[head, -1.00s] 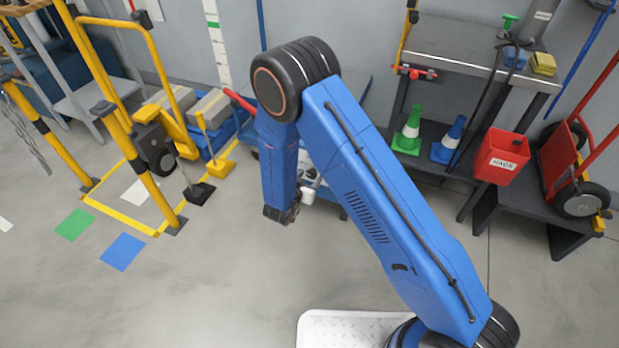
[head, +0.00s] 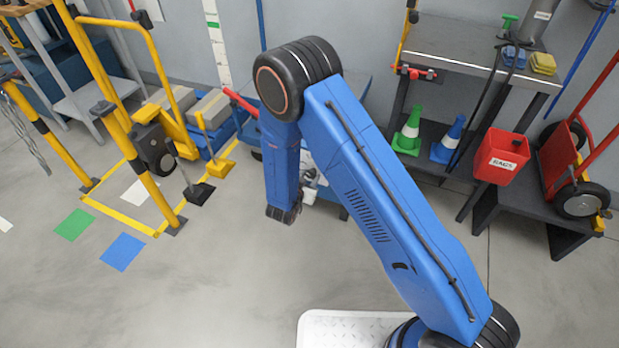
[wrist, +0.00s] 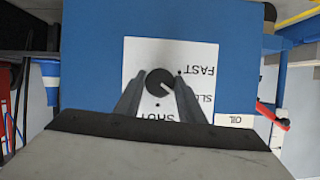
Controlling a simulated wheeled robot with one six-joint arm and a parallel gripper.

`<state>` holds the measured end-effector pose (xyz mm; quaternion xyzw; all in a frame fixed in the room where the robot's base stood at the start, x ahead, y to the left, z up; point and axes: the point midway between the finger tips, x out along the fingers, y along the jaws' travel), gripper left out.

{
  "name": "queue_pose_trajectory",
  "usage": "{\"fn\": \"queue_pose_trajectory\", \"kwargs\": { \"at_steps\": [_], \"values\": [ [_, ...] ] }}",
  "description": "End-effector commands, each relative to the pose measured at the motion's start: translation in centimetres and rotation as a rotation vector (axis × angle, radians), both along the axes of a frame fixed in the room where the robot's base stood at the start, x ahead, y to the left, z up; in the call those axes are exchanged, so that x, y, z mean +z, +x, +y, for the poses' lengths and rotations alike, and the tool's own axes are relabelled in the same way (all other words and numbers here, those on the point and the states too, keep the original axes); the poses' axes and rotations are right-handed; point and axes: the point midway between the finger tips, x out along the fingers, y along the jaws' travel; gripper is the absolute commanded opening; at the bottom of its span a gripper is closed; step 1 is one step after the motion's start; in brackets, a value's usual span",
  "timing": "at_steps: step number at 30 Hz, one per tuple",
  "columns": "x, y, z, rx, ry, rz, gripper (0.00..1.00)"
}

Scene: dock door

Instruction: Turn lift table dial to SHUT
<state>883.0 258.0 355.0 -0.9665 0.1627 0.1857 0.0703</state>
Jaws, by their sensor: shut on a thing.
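The lift table dial (wrist: 159,82) is a round black knob on a white label plate (wrist: 139,58) fixed to a blue panel (wrist: 90,40). The plate reads upside down, with FAST at the right, a partly covered SL… word below it, and SHUT at the bottom. A pale pointer line on the knob faces right and slightly down, away from SHUT. My gripper (wrist: 159,84) is shut on the dial, one finger on each side. In the head view, my arm hides the dial and the fingers.
A red handle (wrist: 272,116) and an OIL label (wrist: 236,120) are to the right in the wrist view. In the head view, yellow rails (head: 140,165) stand left, and a shelf bench (head: 470,52) with cones and a red RAGS bin (head: 501,158) stands right.

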Motion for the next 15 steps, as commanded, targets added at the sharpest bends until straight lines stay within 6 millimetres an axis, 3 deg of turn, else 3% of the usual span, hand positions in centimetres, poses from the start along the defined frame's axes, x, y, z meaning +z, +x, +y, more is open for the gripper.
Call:
{"fn": "queue_pose_trajectory", "kwargs": {
  "at_steps": [15],
  "values": [
    [-0.12,-0.13,-0.31,0.0,0.404,-0.146,0.13]
  ]
}}
